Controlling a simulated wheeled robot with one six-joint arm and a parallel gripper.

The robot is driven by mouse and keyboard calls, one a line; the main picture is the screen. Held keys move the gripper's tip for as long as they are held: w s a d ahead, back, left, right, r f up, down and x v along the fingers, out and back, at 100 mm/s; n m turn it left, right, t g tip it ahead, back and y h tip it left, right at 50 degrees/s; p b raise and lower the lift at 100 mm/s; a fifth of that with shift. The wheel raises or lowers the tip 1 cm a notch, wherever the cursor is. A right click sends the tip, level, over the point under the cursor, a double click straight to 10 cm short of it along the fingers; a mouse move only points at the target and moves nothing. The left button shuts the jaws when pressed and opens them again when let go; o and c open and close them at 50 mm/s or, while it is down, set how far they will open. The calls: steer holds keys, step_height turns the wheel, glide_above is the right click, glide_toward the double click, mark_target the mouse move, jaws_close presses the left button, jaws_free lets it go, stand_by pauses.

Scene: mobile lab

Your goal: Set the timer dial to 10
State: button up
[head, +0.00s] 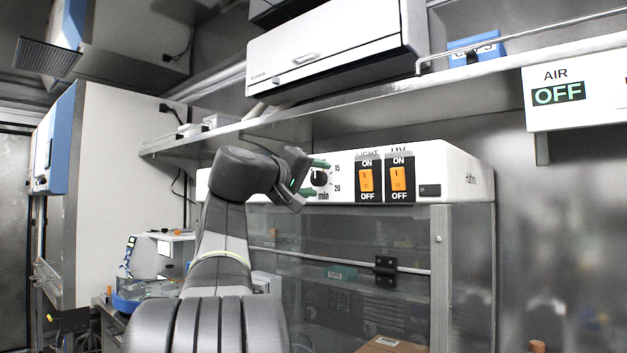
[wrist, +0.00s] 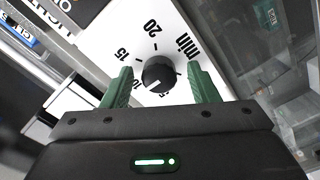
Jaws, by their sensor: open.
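The timer dial (wrist: 158,74) is a round black knob on a white panel marked "min", with 15 and 20 readable around it. In the wrist view a pale mark on the knob points to the lower left; the lower numbers are partly hidden by my fingers and I cannot tell the exact setting. My gripper (wrist: 159,71) is open, with one green finger on each side of the knob and visible gaps between. In the head view the dial (head: 320,178) shows just beyond my gripper (head: 315,178), left of the switches.
The orange LIGHT switch (head: 366,180) and UV switch (head: 397,179) sit right of the dial on the same cabinet panel. A metal shelf (head: 340,121) runs above it. A glass front (head: 340,235) lies below. An AIR sign (head: 570,95) reads OFF.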

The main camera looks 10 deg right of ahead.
steer(key=v, duration=1.3)
steer(key=shift+s+a+b, duration=0.25)
steer(key=shift+a+b, duration=0.05)
steer(key=shift+b, duration=0.15)
steer(key=p+x, duration=0.1)
steer(key=x, duration=1.2)
steer(key=shift+w+d, duration=0.25)
steer(key=shift+d, duration=0.05)
